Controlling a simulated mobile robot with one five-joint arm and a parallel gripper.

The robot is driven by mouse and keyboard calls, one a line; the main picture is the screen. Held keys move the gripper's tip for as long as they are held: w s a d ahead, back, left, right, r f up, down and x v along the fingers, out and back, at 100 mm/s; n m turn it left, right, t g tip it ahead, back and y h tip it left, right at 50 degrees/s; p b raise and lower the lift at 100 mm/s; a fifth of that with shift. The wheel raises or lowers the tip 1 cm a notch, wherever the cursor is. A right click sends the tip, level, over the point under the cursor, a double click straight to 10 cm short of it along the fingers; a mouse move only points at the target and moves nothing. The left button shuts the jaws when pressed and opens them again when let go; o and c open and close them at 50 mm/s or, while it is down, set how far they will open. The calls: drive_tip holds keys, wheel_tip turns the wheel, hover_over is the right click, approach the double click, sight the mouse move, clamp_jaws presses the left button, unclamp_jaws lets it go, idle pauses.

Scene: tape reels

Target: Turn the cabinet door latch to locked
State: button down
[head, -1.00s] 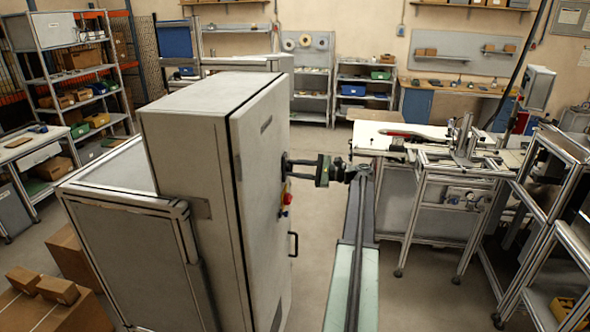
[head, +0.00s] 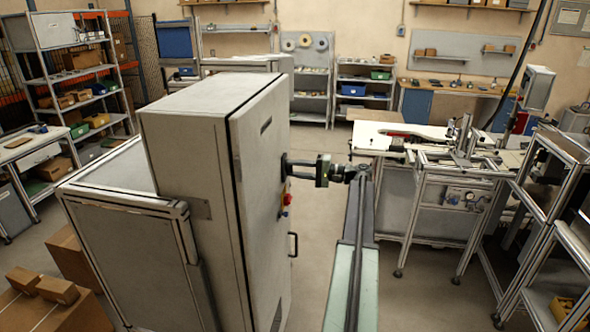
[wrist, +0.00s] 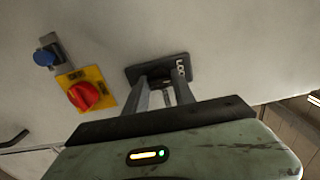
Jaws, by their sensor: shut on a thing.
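The grey cabinet (head: 185,150) stands in the middle of the head view, its door (head: 265,190) facing right. The latch (wrist: 158,73) has a dark plate with white lettering that seems to read "LOCK", shown tilted in the wrist view. My gripper (wrist: 162,84) is shut on the latch's small dark knob, between its two grey fingers. The fingers and plate partly hide the knob, so its exact angle is unclear. In the head view my gripper (head: 287,166) reaches the door from the right.
A red rotary switch (wrist: 84,95) on a yellow plate and a blue knob (wrist: 44,57) sit left of the latch in the wrist view. A black door handle (head: 293,244) is lower on the door. A workbench (head: 395,140) stands at the right.

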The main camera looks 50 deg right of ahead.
drive_tip(key=shift+r, duration=0.1)
idle(0.3)
drive_tip(key=c, duration=1.1)
unclamp_jaws()
drive_tip(key=shift+w, duration=0.1)
drive_tip(key=shift+o, duration=0.2)
drive_tip(key=v, duration=0.8)
